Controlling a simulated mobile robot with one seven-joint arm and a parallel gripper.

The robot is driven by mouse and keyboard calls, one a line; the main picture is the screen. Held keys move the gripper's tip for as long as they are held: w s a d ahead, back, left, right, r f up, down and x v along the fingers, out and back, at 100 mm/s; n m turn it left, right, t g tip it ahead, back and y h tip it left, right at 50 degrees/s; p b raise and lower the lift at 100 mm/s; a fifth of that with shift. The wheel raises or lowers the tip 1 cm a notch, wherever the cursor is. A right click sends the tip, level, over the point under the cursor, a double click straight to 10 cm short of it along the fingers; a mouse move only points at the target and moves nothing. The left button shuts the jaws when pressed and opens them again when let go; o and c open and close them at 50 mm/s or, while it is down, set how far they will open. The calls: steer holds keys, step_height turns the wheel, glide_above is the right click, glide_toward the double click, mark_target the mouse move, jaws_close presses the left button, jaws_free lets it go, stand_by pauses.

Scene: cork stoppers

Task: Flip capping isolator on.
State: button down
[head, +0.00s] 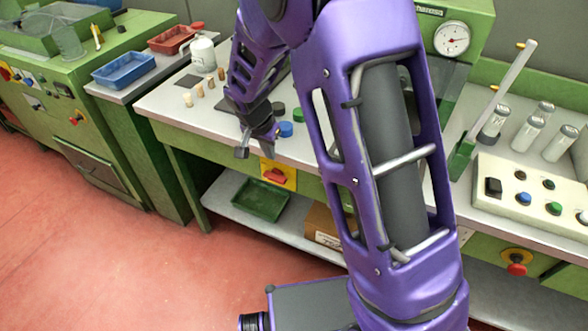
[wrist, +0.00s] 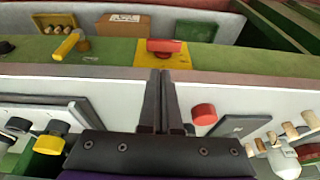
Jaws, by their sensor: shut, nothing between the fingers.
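A red switch handle (head: 276,176) sits on a yellow plate (head: 291,178) on the green front of the middle bench. It also shows in the wrist view as a red handle (wrist: 164,46) lying crosswise on its yellow plate (wrist: 144,62). I cannot read a label on it. My gripper (head: 270,152) is just in front of and above the plate in the head view, pointing down. In the wrist view my gripper (wrist: 161,74) has its two fingers together and empty. The tips overlap the plate's near edge and appear apart from the handle.
Small corks (head: 199,90) and a white bottle (head: 202,54) stand on the bench top. A blue cap (head: 285,129) lies near my gripper. A green tray (head: 260,199) is on the shelf below. Another red knob (head: 517,269) on yellow is at the right.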

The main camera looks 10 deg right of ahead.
mark_target(280, 178)
steer(key=shift+s+d+f+g, duration=0.25)
steer(key=shift+s+g, duration=0.05)
steer(key=shift+s, duration=0.05)
steer(key=x, duration=1)
steer(key=shift+w+b, duration=0.1)
steer(key=shift+b, duration=0.25)
